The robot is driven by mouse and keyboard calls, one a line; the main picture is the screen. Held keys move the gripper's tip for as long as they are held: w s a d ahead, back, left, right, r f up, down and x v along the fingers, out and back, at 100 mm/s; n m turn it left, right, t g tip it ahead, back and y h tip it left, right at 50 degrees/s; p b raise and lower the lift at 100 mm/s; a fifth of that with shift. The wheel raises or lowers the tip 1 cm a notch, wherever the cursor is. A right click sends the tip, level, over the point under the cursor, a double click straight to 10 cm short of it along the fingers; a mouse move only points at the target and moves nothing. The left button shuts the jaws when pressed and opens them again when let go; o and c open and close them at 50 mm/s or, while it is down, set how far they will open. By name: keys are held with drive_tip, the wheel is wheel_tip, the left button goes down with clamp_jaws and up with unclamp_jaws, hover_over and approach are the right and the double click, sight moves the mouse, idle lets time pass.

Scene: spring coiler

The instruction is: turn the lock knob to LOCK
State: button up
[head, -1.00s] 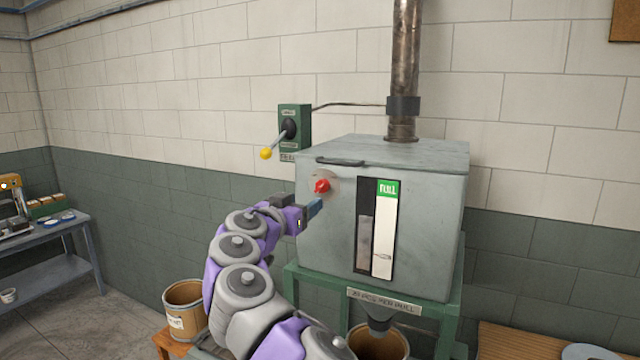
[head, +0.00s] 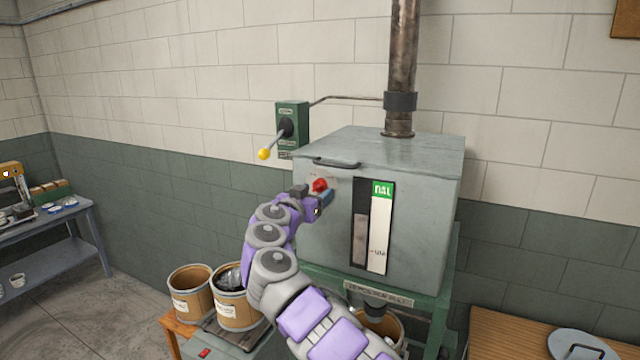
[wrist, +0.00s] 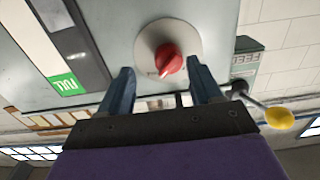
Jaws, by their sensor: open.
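The red lock knob (head: 320,185) sits on the upper left of the grey metal box's front face (head: 325,230). In the wrist view the knob (wrist: 168,60) is on a round pale plate, with a small light mark on its edge. My gripper (head: 322,192) is right at the knob in the head view. In the wrist view my gripper (wrist: 160,80) has its two blue fingers spread apart, with the knob between and just beyond the tips. I see no clear contact. The lettering around the knob is too small to read.
A green wall switch box (head: 291,125) with a yellow-tipped lever (head: 264,154) is left of the grey box. A level gauge marked FULL (head: 379,230) is to the right of the knob. Cardboard drums (head: 191,292) stand below left.

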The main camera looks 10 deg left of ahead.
sight(316, 189)
drive_tip(key=w, duration=0.1)
drive_tip(key=w+a, duration=0.1)
drive_tip(key=shift+w+a+f, duration=0.2)
drive_tip(key=shift+w+a, duration=0.1)
drive_tip(key=shift+w, duration=0.1)
drive_tip(key=shift+w+d+r, duration=0.1)
drive_tip(key=shift+w+d, duration=0.05)
drive_tip(key=shift+d, duration=0.9)
drive_tip(key=shift+c, duration=1.4)
drive_tip(key=shift+a, duration=0.6)
drive_tip(key=c, duration=0.4)
drive_tip(key=shift+d, duration=0.15)
drive_tip(key=c, duration=0.4)
drive_tip(key=shift+o, duration=0.2)
drive_tip(key=shift+d, duration=0.1)
